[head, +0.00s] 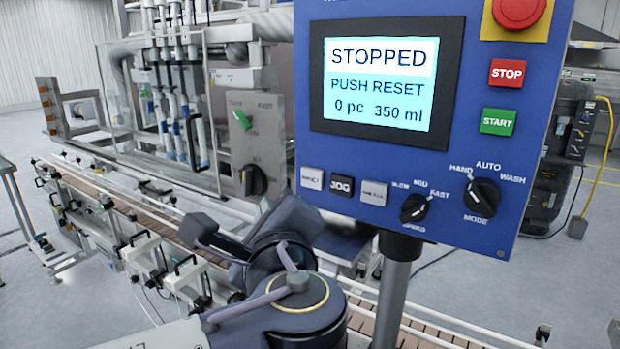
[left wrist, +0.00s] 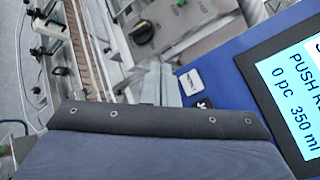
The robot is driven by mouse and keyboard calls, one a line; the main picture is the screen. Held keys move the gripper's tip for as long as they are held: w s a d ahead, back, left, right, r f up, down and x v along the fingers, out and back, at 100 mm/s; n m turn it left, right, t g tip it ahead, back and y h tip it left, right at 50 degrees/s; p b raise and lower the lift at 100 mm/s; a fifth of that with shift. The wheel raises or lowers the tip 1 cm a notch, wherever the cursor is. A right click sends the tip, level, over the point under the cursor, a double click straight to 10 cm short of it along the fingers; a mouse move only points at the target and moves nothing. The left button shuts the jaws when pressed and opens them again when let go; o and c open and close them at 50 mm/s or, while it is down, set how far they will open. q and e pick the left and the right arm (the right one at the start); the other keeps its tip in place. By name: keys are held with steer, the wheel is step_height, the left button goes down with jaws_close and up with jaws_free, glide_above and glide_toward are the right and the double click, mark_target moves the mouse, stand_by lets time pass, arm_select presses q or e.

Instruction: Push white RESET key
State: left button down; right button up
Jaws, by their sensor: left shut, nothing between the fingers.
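The blue control panel (head: 440,190) has a row of keys along its lower left. A white key (head: 312,178) is at the left end; its small lettering is too blurred to read for sure. Beside it are a black JOG key (head: 342,187) and another white key (head: 374,193). The left white key also shows in the left wrist view (left wrist: 190,81). My left gripper (head: 290,213) is shut and empty, below and slightly left of that key, apart from it in the picture. Its fingertips are hard to make out. The screen (head: 380,83) reads STOPPED, PUSH RESET.
The panel also has a red STOP key (head: 507,73), a green START key (head: 499,121), a red emergency button (head: 519,10), a speed knob (head: 415,208) and a mode knob (head: 482,195). A grey post (head: 391,290) holds it. The filler's conveyor (head: 130,215) runs behind my arm.

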arm_select(q)
steer(key=p, duration=0.2)
glide_toward(302, 179)
steer(key=w+a, duration=0.3)
steer(key=shift+w+d+f, duration=0.15)
steer(key=shift+w+d, duration=0.45)
steer(key=shift+w, duration=0.25)
steer(key=shift+w, duration=0.1)
stand_by(1.2)
steer(key=shift+w+d, duration=0.25)
steer(key=shift+w+d+p, duration=0.2)
steer(key=shift+w+p, duration=0.1)
stand_by(0.8)
steer(key=shift+s, duration=0.1)
steer(key=shift+s+a+b, duration=0.35)
steer(key=shift+s+a, duration=0.1)
steer(key=shift+s, duration=0.1)
